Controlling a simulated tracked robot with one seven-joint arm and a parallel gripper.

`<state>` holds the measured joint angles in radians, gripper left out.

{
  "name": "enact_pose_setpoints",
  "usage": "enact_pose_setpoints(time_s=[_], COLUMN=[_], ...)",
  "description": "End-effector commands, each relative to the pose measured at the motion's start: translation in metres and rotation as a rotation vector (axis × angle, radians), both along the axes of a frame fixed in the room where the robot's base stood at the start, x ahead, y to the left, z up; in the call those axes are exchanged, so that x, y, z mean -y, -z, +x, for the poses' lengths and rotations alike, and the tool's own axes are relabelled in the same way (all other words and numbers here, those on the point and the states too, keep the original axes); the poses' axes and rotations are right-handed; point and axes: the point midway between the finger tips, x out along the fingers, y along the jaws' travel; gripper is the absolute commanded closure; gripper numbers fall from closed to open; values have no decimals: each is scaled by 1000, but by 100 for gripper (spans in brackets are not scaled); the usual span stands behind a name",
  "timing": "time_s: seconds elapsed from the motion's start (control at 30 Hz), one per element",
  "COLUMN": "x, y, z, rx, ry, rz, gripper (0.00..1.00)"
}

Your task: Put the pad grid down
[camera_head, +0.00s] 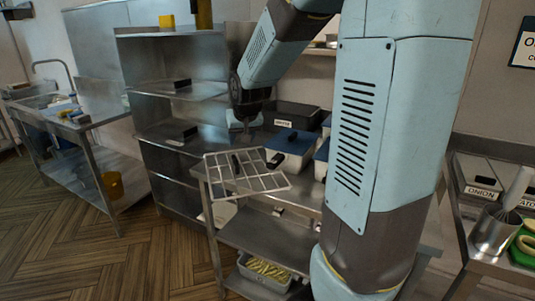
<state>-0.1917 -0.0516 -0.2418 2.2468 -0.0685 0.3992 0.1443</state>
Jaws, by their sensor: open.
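The pad grid (262,183) is a pale, thin frame with several rectangular openings. It is at the near left end of a steel table (305,195), and its left part reaches past the table's edge. I cannot tell whether it lies flat on the table or sits slightly above it. My gripper (243,128) points down just behind and above the grid's far side. It is open, and its fingertips are small and hard to make out. Dark pieces show at the grid's middle and far right corner; I cannot tell what they belong to.
Blue-lidded containers (291,142) and a dark-lidded bin (297,115) stand behind the grid. A steel shelf rack (150,115) is to the left. A basket of fries (264,275) sits on the lower shelf. My arm hides the table's right part. Open floor lies at left.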

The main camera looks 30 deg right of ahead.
Motion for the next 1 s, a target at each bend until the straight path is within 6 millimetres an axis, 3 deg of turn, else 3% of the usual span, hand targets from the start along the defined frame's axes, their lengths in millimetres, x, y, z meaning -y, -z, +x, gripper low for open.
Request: enact_pose_setpoints(time_s=[0.1,0.3,0.7,0.83,1.0], x=[-3,-10,-25,-29,-32], y=[-24,-53,-78,-78,-77], z=[-38,-100,-226,-255,-274], rx=[-3,-15,-39,-48,-55], ry=[-15,-47,-111,-125,-133], rz=[15,25,-1,-16,-27], gripper=[51,51,51,51,56])
